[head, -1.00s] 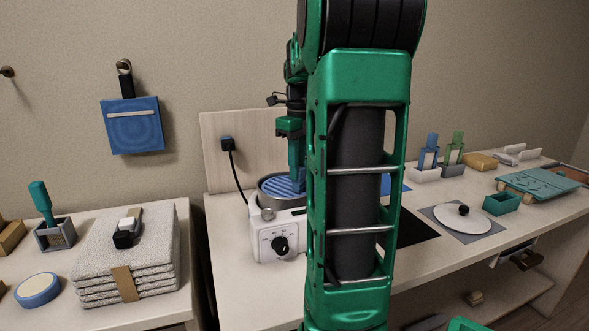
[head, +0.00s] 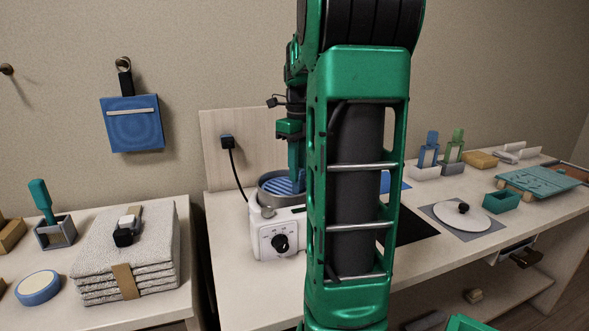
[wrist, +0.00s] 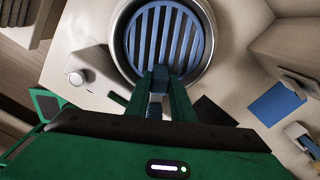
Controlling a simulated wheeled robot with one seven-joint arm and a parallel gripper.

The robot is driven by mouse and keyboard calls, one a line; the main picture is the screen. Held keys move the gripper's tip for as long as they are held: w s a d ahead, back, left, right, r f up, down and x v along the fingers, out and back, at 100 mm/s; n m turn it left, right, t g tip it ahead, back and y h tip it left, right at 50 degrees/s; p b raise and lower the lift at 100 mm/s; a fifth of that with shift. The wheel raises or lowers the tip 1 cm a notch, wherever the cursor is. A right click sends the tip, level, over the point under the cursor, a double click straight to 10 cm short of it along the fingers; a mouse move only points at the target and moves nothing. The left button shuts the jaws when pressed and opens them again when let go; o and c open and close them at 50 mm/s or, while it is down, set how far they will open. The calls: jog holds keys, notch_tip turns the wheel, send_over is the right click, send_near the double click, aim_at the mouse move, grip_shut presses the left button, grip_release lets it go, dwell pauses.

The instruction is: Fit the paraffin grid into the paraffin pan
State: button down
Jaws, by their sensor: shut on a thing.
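The blue slatted paraffin grid (head: 277,185) lies within the rim of the round grey paraffin pan (head: 265,202) on the white warmer. In the wrist view, the round grid (wrist: 163,35) fills most of the pan opening, with the pan's wall (wrist: 211,38) around it. My gripper (wrist: 158,78) is shut on the grid's blue upright handle (wrist: 155,106) at the near edge. In the head view, my gripper (head: 297,178) reaches down at the pan's right side, and my arm hides part of that side. I cannot tell how deep or level the grid sits.
The warmer's body (head: 265,225) has a black knob (head: 280,243) in front. A white lid (head: 462,220) lies on a grey mat to the right. Folded towels (head: 130,250) lie on the left table, across a gap.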

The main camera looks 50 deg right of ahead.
aim_at(298, 188)
jog(key=shift+f, duration=3.2)
dwell(0.5)
jog(key=c, duration=1.5)
grip_release()
jog(key=shift+o, duration=0.2)
jog(key=shift+r, duration=0.15)
jog(key=shift+r, duration=3.85)
notch_tip(298, 188, up, 11)
